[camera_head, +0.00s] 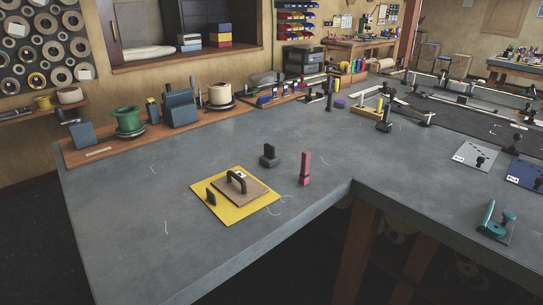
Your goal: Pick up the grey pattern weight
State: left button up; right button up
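A dark grey block with a raised grip (269,156) stands upright on the grey worktable (150,230), near the middle of the view; it looks like the grey pattern weight. It stands behind and to the right of a yellow sheet (258,214), apart from it. A pink upright piece (305,169) stands to its right, also apart. Neither of my grippers shows in the head view.
On the yellow sheet lies a tan board (252,194) with a dark arched handle. A small dark piece (211,197) stands on the sheet's left. A teal tool (492,216) rests at right. A green spool (128,120) stands on the back shelf. The table's front left is mostly clear.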

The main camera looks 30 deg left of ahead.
aim_at(269, 161)
jog(key=i, duration=0.3)
jog(key=i+l+u, duration=0.15)
jog(key=i+u, duration=0.25)
jog(key=i+l+u, duration=0.25)
jog(key=u, duration=0.2)
